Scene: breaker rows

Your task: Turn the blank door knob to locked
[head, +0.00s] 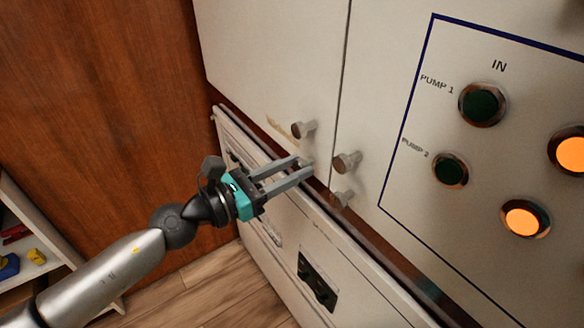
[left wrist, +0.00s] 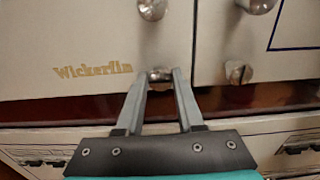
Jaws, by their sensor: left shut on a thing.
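The blank door (head: 275,50) is the plain cabinet door on the left. Its lower knob (left wrist: 160,74) is a small metal knob near the door's bottom edge. My left gripper (head: 304,168) is shut on this knob, with one fingertip on each side of it. The fingers cover much of the knob, so I cannot tell which way it is turned. The door's larger round knob (head: 303,130) is just above and apart from the fingers; it also shows in the left wrist view (left wrist: 152,9). My right gripper is in neither view.
The neighbouring door carries a large knob (head: 346,162), a small slotted knob (head: 342,198) and a pump panel (head: 470,130) with dark and lit orange lamps. Drawers (head: 285,235) lie below a dark red ledge. A shelf (head: 40,262) stands at the lower left.

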